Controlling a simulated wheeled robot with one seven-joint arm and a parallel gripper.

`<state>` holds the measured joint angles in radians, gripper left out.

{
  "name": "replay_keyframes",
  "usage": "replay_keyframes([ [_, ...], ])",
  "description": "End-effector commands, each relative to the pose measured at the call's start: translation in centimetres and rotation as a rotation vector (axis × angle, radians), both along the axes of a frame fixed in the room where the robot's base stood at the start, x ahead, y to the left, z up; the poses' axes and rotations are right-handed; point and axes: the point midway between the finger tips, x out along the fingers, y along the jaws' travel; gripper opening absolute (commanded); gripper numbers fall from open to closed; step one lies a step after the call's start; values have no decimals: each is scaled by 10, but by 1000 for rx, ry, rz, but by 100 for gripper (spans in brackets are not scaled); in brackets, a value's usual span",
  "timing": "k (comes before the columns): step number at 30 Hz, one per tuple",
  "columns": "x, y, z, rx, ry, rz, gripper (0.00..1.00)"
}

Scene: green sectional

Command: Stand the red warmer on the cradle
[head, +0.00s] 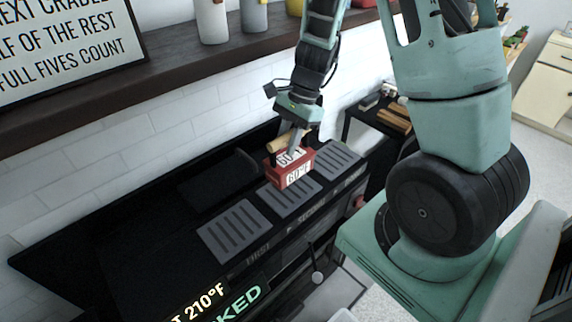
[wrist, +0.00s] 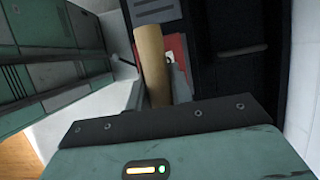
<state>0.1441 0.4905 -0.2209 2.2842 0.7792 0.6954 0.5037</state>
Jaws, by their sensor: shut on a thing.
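The red warmer (head: 290,170) is a red block with white labels that read about 60°F and a light wooden handle. My gripper (head: 294,138) is shut on it at the handle. The wooden handle (wrist: 152,62) fills the middle of the wrist view, with part of the red body behind it. The warmer appears upright, over the middle and right of three grey slotted plates on a black unit: left (head: 232,232), middle (head: 284,203) and right (head: 338,155). I cannot tell whether it touches a plate, or which plate is the cradle.
A dark shelf (head: 180,62) above the unit carries bottles and a sign (head: 62,45), partly cut off, mentioning a cradle. A white tiled wall (head: 130,135) stands behind. Lit lettering at the unit's front includes 210°F. The left plate is bare.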

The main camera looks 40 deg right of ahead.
Motion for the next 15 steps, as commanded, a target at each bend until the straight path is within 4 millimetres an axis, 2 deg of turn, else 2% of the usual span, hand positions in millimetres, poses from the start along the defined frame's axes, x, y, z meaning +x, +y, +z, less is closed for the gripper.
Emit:
replay_keyframes([
  [3, 0, 0, -15, 0, 1, -1, 0],
  [8, 1, 0, -25, 0, -1, 1, 0],
  [15, 0, 0, -55, 0, 0, -1, 0],
])
